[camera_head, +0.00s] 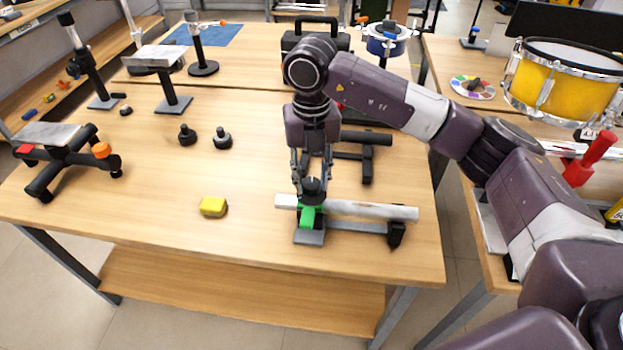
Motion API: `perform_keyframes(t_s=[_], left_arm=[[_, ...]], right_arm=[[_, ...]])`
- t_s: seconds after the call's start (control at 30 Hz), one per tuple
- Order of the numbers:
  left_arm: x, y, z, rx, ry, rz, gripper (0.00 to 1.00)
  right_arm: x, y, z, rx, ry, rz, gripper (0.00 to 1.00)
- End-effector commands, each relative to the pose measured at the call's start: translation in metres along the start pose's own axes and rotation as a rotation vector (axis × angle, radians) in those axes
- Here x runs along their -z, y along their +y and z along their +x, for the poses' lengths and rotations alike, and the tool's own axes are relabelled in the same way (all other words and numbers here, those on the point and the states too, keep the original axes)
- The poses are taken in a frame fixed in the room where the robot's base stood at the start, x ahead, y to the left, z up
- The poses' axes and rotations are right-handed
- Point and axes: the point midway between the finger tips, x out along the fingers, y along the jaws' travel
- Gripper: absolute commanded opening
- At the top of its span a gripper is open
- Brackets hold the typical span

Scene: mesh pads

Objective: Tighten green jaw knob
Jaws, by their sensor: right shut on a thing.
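A green jaw (307,217) sits near the front right of the wooden table, on a small grey base plate (309,237). A long light-grey bar (365,210) lies across at the jaw, running to the right. A dark round knob (313,187) stands on top of the green jaw. My right gripper (312,182) points straight down from above, with its fingers on either side of the knob, shut on it. The fingers and wrist hide part of the knob. My left gripper is not in view.
A yellow block (213,207) lies left of the jaw. Two loose black knobs (187,135) (222,138) stand farther back. A black stand (368,155) is close behind the bar. A fixture with an orange knob (101,150) is at the left. The table's middle is clear.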

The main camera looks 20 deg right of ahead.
Motion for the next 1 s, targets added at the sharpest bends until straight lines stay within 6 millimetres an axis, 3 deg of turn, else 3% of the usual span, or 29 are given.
perform_keyframes(t_s=[0.5,0.53,0.67,1.0], left_arm=[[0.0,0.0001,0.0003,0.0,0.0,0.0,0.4],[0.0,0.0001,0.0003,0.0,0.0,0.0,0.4],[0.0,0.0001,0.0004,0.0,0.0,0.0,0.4],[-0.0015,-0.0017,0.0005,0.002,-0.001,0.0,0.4]], right_arm=[[-0.0021,0.0002,-0.0025,-0.002,-0.007,0.02,0.05],[-0.0021,0.0002,-0.0025,-0.002,-0.007,0.02,0.33],[-0.0016,0.0001,-0.0019,-0.002,-0.005,0.019,0.47],[-0.0009,0.0001,-0.0045,-0.001,-0.003,0.018,0.47]])
